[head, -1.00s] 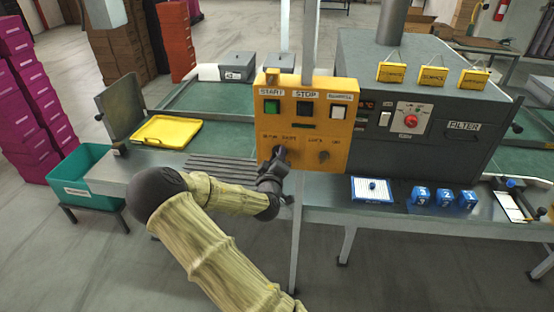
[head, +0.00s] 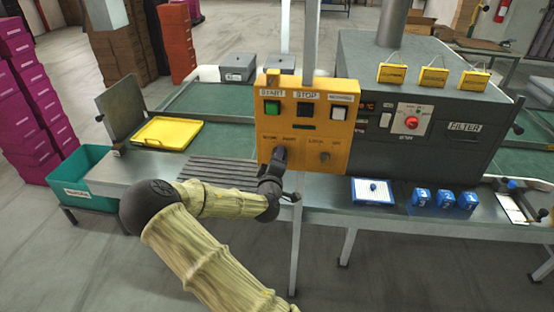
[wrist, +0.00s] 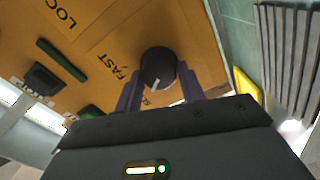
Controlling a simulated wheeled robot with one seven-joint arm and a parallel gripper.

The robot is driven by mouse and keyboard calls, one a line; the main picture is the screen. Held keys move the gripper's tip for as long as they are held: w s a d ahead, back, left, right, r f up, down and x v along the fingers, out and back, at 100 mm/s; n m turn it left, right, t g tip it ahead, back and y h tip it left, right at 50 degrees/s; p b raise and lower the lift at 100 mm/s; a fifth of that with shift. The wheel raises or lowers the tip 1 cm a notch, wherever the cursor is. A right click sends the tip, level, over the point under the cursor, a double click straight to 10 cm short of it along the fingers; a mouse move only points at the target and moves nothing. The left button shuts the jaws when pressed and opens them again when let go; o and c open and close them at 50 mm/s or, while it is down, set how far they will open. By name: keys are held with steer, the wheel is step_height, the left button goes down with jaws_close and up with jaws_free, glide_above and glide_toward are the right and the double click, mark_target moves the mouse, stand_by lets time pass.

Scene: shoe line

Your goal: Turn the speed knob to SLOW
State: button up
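The yellow control panel (head: 308,120) stands in front of the grey machine. Its speed knob (wrist: 158,66), at the panel's lower left, is dark and round with a white mark. In the wrist view the mark points down, away from the FAST label (wrist: 116,68) and towards a label mostly hidden by my gripper. My gripper (wrist: 160,82) has one finger on each side of the knob, closed close against it; exact contact is hard to see. In the head view my gripper (head: 279,160) covers most of the knob.
A second knob (head: 323,157) sits to the right on the panel. Green START (head: 272,108), dark STOP (head: 305,109) and white (head: 339,112) buttons sit above. A red dial (head: 411,123) is on the grey machine. Blue blocks (head: 445,199) stand on the bench to the right.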

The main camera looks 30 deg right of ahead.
steer(key=o, duration=0.3)
steer(key=shift+o, duration=0.2)
steer(key=p+v, duration=0.8)
steer(key=v, duration=0.9)
steer(key=shift+a+p, duration=0.2)
steer(key=shift+p, duration=0.2)
steer(key=shift+s, duration=0.1)
